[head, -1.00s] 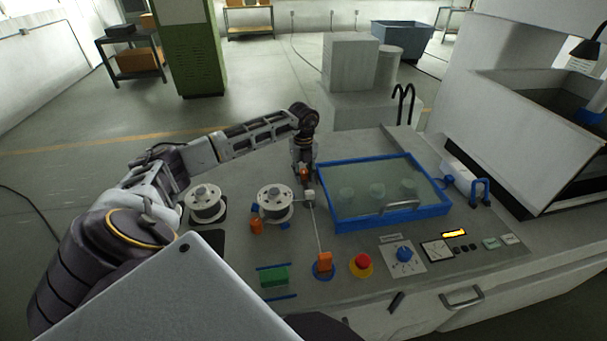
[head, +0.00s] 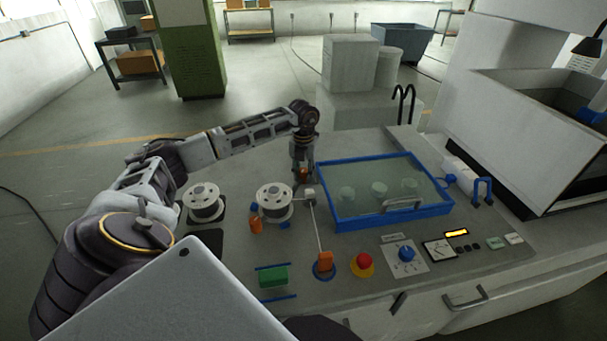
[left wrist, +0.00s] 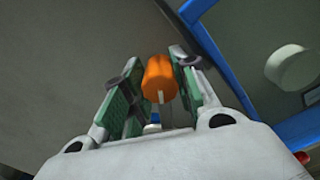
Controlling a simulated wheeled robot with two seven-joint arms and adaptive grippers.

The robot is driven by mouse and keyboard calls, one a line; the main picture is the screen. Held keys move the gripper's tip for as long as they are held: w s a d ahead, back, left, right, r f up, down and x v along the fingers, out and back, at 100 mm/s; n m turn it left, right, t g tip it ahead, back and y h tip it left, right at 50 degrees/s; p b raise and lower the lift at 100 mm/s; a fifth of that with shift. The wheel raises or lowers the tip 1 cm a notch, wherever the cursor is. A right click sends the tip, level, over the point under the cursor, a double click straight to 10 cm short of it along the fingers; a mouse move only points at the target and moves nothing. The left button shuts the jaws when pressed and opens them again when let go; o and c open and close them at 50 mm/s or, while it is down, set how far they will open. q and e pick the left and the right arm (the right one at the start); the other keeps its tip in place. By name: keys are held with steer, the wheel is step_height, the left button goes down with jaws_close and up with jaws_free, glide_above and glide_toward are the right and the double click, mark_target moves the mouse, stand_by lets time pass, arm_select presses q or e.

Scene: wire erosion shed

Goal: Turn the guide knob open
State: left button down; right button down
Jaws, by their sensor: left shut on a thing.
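The guide knob is an orange cylinder (left wrist: 160,80) with a pale line on its side, seen in the left wrist view. It sits between the two green-padded fingers of my left gripper (left wrist: 153,92), which is shut on it. In the head view my left gripper (head: 302,167) points down at the orange knob (head: 304,176), left of the blue-framed window. The fingers partly hide the knob there, and I cannot tell its exact turn. A small white block (head: 309,194) sits just in front of it. My right gripper is not in view.
A blue-framed clear cover (head: 337,222) lies close on the right. Two white spools (head: 275,198) stand on the left. A thin wire runs from the white block to an orange lever (head: 325,262). A red button (head: 364,261) and a blue dial (head: 406,254) are near the front.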

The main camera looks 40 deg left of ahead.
arm_select(q)
steer(key=shift+m, duration=0.3)
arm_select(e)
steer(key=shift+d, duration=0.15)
arm_select(q)
steer(key=c, duration=1.4)
jaws_free()
steer(key=shift+o, duration=0.2)
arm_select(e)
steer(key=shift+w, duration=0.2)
arm_select(q)
steer(key=shift+n, duration=0.5)
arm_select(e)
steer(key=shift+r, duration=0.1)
